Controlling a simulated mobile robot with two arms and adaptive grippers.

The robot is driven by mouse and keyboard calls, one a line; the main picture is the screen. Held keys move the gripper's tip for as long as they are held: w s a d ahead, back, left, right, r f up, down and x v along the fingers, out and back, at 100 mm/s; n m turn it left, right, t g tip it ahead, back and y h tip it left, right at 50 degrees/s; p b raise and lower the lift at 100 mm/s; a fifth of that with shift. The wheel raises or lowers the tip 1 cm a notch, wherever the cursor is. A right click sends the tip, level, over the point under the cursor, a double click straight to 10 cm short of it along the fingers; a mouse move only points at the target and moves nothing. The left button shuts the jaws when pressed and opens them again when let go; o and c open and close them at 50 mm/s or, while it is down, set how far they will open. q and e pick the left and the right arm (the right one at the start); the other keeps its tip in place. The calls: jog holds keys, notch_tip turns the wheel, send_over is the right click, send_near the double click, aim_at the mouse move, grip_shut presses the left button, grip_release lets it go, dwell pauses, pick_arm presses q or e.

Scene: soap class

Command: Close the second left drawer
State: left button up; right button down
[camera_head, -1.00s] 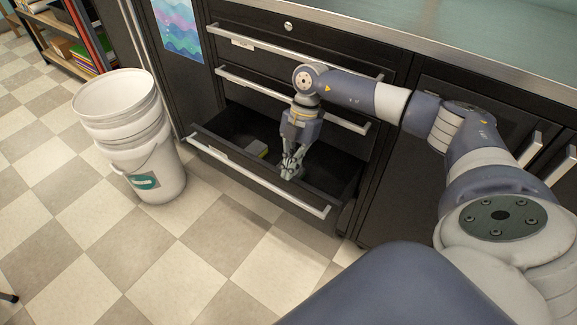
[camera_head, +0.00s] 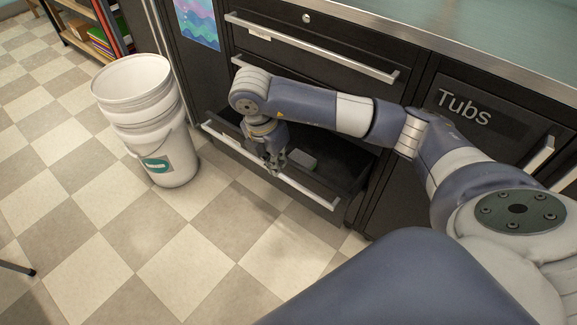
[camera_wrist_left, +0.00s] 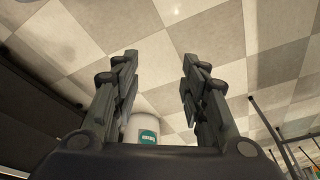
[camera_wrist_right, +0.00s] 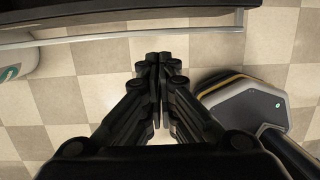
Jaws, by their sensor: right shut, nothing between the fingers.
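A black cabinet has a stack of drawers with silver bar handles. The lower drawer (camera_head: 325,178) stands pulled out, with a small grey-green block (camera_head: 302,158) inside. The upper drawer (camera_head: 330,77) is closed; the handle between them is mostly hidden behind my right arm. My right gripper (camera_head: 275,166) is shut and empty, pointing down by the open drawer's front edge. In the right wrist view its fingertips (camera_wrist_right: 160,60) show over floor, just short of the handle bar (camera_wrist_right: 130,34); contact is unclear. My left gripper (camera_wrist_left: 160,70) is open and empty, seen only in its wrist view, away from the drawers.
Stacked white buckets (camera_head: 145,115) stand on the checkered floor left of the open drawer. A cabinet door labelled "Tubs" (camera_head: 480,115) is to the right. A shelf with books (camera_head: 95,30) is at the back left. The floor in front of the drawers is clear.

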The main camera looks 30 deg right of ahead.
aim_at(288, 178)
jog(key=shift+t, duration=0.4)
jog(key=x, duration=0.3)
jog(key=d+b+x, duration=0.1)
jog(key=x, duration=0.2)
jog(key=w+b+x, duration=0.1)
jog(key=x, duration=0.3)
jog(key=shift+d+r, duration=0.2)
jog(key=shift+d, duration=0.2)
pick_arm(q)
jog(key=shift+v, duration=1.25)
pick_arm(e)
jog(key=shift+w+d, duration=0.15)
jog(key=shift+d, duration=0.3)
pick_arm(q)
jog(key=shift+s, duration=0.2)
